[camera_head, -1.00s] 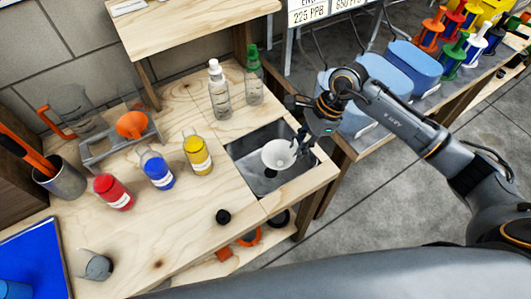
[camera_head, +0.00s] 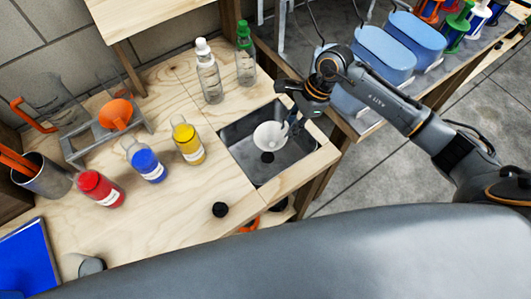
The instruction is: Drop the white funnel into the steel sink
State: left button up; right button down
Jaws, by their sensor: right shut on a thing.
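The white funnel (camera_head: 269,135) is over the steel sink (camera_head: 237,133), wide mouth facing up toward the camera. My right gripper (camera_head: 291,123) is shut on the funnel's right rim. The sink's dark drain (camera_head: 267,157) shows just below the funnel. I cannot tell how far the funnel is above the sink floor. My left gripper is not in view.
A clear bottle with a white cap (camera_head: 208,75) and one with a green cap (camera_head: 245,58) stand behind the sink. Yellow (camera_head: 188,142), blue (camera_head: 147,163) and red (camera_head: 98,188) bottles stand left. A black cap (camera_head: 220,209) lies in front.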

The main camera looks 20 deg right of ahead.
jog(key=c, duration=1.2)
grip_release()
jog(key=shift+f, duration=0.1)
jog(key=v, duration=1.2)
